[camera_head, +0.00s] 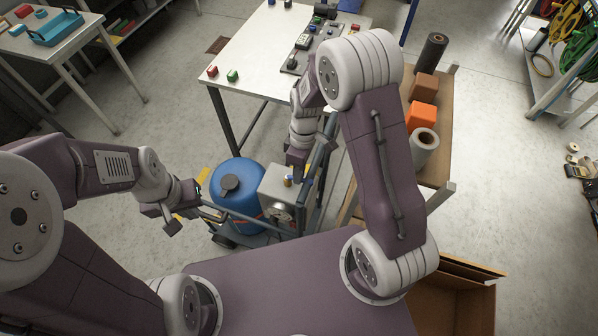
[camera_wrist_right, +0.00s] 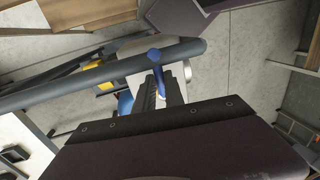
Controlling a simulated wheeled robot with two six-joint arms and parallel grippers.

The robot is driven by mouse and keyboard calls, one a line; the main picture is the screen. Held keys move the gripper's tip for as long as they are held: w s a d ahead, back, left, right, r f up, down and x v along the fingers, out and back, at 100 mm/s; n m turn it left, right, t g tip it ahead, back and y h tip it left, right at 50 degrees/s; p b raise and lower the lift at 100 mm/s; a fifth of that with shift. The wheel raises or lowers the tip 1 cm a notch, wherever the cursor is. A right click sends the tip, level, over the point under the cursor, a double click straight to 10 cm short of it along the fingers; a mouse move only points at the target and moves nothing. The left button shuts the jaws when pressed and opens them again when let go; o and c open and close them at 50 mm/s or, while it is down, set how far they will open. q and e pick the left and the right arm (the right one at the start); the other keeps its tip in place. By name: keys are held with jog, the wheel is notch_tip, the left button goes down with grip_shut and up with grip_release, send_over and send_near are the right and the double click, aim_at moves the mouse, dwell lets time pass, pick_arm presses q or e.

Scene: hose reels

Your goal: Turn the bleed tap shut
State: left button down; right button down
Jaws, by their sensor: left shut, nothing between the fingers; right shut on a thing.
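The bleed tap appears as a blue lever (camera_wrist_right: 156,70) in the right wrist view, standing up between the fingertips. My right gripper (camera_wrist_right: 161,92) is shut on this blue lever. In the head view my right gripper (camera_head: 292,168) points down over a pale grey box (camera_head: 276,187) on a cart, and hides most of the tap. A small orange and blue part (camera_head: 288,180) shows just below its fingers. My left gripper (camera_head: 172,226) is shut and empty, left of the cart and apart from it.
The cart carries a blue tank (camera_head: 237,187) left of the box. A dark cart rail (camera_wrist_right: 100,77) runs close past the right gripper. A white table (camera_head: 255,60) stands behind, and a wooden bench (camera_head: 437,170) with rolls and blocks stands to the right. Floor is clear at left.

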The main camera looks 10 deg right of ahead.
dwell(0.8)
jog(key=shift+s+a+m, duration=0.1)
jog(key=shift+a+m, duration=0.05)
jog(key=shift+m, duration=0.65)
jog(key=c, duration=1.4)
grip_release()
jog(key=shift+c, duration=0.2)
notch_tip(320, 180, up, 9)
jog(key=w+d+b, duration=0.1)
jog(key=shift+w+d, duration=0.1)
